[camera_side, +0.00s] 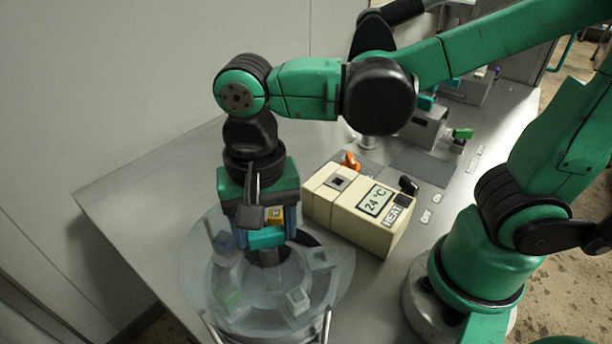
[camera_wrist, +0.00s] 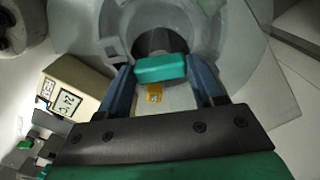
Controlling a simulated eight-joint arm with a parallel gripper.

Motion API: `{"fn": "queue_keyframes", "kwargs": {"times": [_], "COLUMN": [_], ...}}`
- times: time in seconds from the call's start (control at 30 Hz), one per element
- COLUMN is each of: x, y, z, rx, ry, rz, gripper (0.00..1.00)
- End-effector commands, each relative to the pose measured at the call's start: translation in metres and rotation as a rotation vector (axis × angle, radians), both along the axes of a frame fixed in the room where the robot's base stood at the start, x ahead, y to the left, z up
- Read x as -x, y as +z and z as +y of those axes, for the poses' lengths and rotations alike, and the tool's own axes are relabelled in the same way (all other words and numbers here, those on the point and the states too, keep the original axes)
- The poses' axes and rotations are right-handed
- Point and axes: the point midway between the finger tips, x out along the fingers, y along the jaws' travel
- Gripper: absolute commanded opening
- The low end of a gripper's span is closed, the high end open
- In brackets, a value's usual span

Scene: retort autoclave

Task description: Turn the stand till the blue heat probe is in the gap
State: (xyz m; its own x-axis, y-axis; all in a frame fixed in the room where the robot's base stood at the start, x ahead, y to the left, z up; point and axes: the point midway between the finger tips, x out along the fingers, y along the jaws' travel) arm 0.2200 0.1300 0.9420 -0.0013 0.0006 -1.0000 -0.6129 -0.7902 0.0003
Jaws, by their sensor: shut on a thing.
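My gripper (camera_side: 266,232) points down over the round, see-through stand (camera_side: 190,285). Its blue fingers lie on both sides of a teal bar-shaped handle (camera_side: 267,238) and are shut on it. The handle sits above a dark post at the stand's middle. In the wrist view the handle (camera_wrist: 160,68) lies between the fingertips. A bluish piece, likely the blue heat probe (camera_side: 223,241), shows faintly at the stand's left side, blurred by the clear cover. A greenish piece (camera_side: 231,298) shows at the front left. I cannot make out the gap clearly.
A cream box (camera_side: 335,222) with a "24 °C" display and a HEAT label stands close right of the stand. An orange knob (camera_side: 351,160) is behind it. Grey fixtures (camera_side: 427,128) stand farther back. Bare bench (camera_side: 130,190) lies to the left.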

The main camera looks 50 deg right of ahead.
Motion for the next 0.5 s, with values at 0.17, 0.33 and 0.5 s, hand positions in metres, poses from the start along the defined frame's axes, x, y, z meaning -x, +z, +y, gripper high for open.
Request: {"fn": "queue_keyframes", "kwargs": {"times": [0.17, 0.33, 0.5], "x": [-0.0011, -0.0012, -0.0012], "y": [0.0002, 0.0002, 0.0001], "z": [-0.0007, -0.0008, -0.0008], "rx": [0.002, 0.003, 0.003], "ry": [-0.089, -0.175, -0.259], "rz": [-0.005, -0.005, -0.005], "gripper": [0.0, 0.0, 0.0]}}
